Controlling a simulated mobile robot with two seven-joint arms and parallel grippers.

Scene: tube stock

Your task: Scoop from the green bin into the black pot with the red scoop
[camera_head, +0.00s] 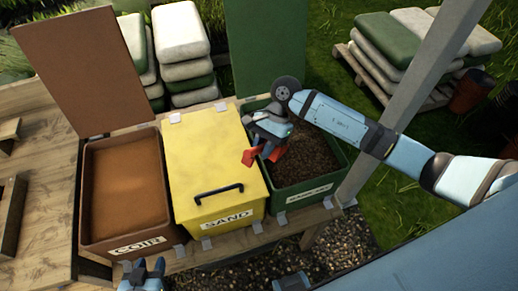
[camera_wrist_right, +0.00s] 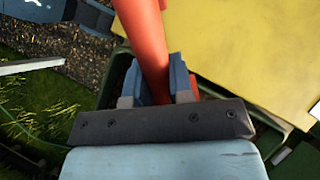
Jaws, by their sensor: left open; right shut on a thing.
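The green bin (camera_head: 334,178) stands at the right of the bin row, its lid (camera_head: 265,48) raised, with dark brown loose material (camera_head: 312,158) inside. My right gripper (camera_head: 268,143) is over the left part of the green bin, shut on the red scoop (camera_head: 249,157). In the right wrist view the red handle (camera_wrist_right: 146,38) runs between the fingers (camera_wrist_right: 160,85); the scoop's bowl cannot be made out clearly. My left gripper (camera_head: 143,277) is open and empty at the bottom edge, in front of the bins. I cannot identify the black pot in either view.
A yellow sand bin (camera_head: 212,155) with a closed lid stands left of the green bin, and a brown coir bin (camera_head: 90,200) with its lid up stands further left. A grey post (camera_head: 400,95) rises at the green bin's right. Stacked sacks (camera_head: 180,30) stand behind.

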